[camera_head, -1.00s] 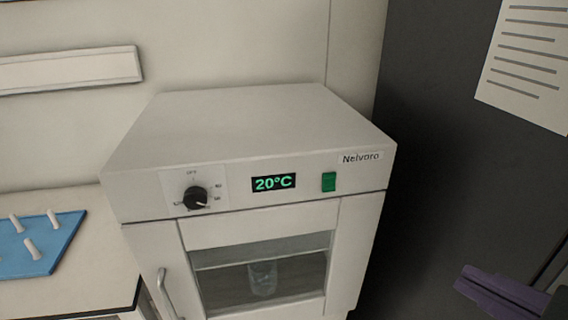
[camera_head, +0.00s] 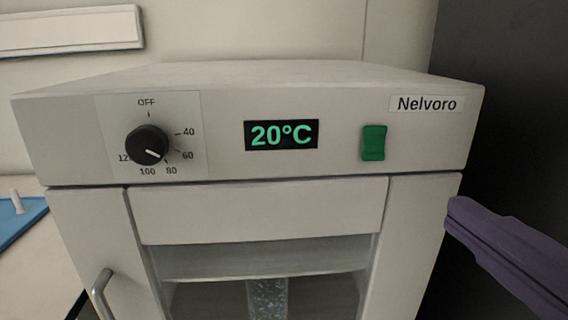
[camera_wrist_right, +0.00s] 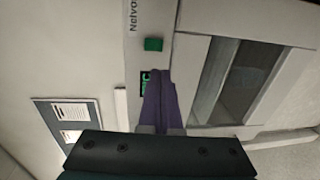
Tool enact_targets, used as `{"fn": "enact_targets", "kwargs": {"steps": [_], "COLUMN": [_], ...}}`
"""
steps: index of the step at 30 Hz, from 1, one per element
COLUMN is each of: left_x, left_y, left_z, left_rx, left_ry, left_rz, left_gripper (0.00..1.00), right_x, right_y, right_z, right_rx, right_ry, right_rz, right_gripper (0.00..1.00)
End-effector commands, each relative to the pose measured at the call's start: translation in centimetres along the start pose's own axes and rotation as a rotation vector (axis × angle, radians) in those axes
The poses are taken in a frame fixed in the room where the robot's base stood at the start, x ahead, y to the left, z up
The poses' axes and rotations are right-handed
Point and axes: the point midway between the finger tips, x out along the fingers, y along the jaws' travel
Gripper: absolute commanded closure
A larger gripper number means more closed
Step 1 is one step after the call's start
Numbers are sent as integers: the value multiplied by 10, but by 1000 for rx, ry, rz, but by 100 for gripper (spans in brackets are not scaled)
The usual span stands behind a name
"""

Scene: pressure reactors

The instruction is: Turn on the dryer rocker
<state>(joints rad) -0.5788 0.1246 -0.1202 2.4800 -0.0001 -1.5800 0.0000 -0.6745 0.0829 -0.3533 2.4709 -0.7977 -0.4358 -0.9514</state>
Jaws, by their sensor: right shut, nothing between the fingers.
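The dryer (camera_head: 330,85) is a pale cabinet with a control panel across its top front. Its green rocker (camera_head: 374,143) sits on the panel, right of the lit display (camera_head: 281,134) reading 20°C. The rocker also shows in the right wrist view (camera_wrist_right: 153,44), just beyond the fingertips. My right gripper (camera_head: 456,212) has purple fingers, shut and empty, at the dryer's right front, lower and to the right of the rocker. It also shows in the right wrist view (camera_wrist_right: 157,74), apart from the rocker in the picture. My left gripper is not in view.
A black dial (camera_head: 147,145) is on the panel's left, its white mark pointing lower right, towards 80. Below are a glass window (camera_head: 320,290) with a glass vessel (camera_head: 267,298) behind it and a door handle (camera_head: 102,292). A blue mat (camera_head: 28,218) lies at left.

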Motion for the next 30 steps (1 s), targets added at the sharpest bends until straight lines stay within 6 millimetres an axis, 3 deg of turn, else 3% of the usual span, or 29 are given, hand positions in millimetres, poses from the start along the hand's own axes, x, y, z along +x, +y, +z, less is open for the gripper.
{"fn": "enact_targets", "kwargs": {"steps": [6,11,24,30], "left_x": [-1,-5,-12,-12], "left_y": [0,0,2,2], "left_z": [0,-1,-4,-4], "left_rx": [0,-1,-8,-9], "left_ry": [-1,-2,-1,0], "left_rz": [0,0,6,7], "left_gripper": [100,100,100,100], "right_x": [2,16,102,130], "right_y": [0,2,1,0], "right_z": [0,0,1,0], "right_rx": [2,1,2,2], "right_ry": [-1,0,-2,-1], "right_rz": [-1,2,0,-1], "right_gripper": [100,100,100,100]}}
